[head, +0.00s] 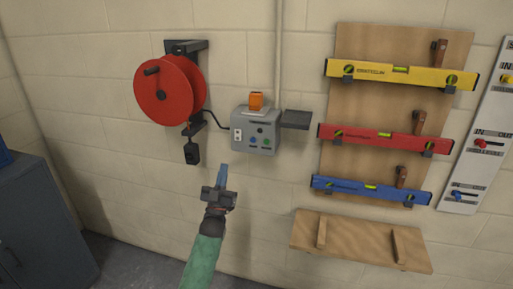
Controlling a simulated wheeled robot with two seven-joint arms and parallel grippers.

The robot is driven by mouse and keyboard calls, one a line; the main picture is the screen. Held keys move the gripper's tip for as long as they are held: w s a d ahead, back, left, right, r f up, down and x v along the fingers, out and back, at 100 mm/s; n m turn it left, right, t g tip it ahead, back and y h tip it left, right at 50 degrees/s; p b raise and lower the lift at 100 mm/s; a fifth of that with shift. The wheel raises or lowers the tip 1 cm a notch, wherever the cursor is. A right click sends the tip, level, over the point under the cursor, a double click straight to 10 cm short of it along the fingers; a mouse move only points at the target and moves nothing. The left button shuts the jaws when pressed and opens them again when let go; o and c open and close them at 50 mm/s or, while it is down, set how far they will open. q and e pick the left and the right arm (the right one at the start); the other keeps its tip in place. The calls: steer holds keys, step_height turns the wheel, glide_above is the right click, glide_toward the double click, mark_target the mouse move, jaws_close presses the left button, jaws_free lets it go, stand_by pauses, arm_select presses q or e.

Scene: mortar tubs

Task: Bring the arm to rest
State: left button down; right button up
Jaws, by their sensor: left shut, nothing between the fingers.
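My left arm comes up from the bottom in a green sleeve. My left gripper (223,174) is shut and empty, its fingers pointing up, in front of the block wall. In the picture it is just below and left of a grey switch box (242,137) with an orange part (256,100) on top. The gripper appears apart from the box, though the depth gap is hard to judge. My right gripper is not in view.
A red cable reel (163,91) hangs on the wall with a black plug (192,153) below. Yellow (400,71), red (384,136) and blue (370,187) levels hang on a wooden board. A wooden shelf (361,239) is lower right. A dark cabinet (42,225) stands left.

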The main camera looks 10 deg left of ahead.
arm_select(q)
steer(key=w+f+g+y, duration=0.1)
steer(key=w+f+g, duration=0.5)
steer(key=f+g, duration=0.15)
steer(key=s+d+f+g, duration=0.2)
steer(key=s+f+g, duration=0.2)
steer(key=g, duration=0.2)
steer(key=s+d+f+g, duration=0.3)
steer(key=s+f, duration=0.3)
steer(key=s, duration=1)
steer(key=s+d+f+m+g, duration=0.1)
steer(key=s+d+f+g, duration=0.3)
steer(key=s, duration=1.3)
steer(key=s+d+f+g+h, duration=0.1)
steer(key=s+d+f+g, duration=0.3)
steer(key=s+f, duration=0.5)
steer(key=s+g, duration=0.2)
steer(key=s, duration=0.5)
steer(key=shift+s+m, duration=0.3)
steer(key=shift+s, duration=0.05)
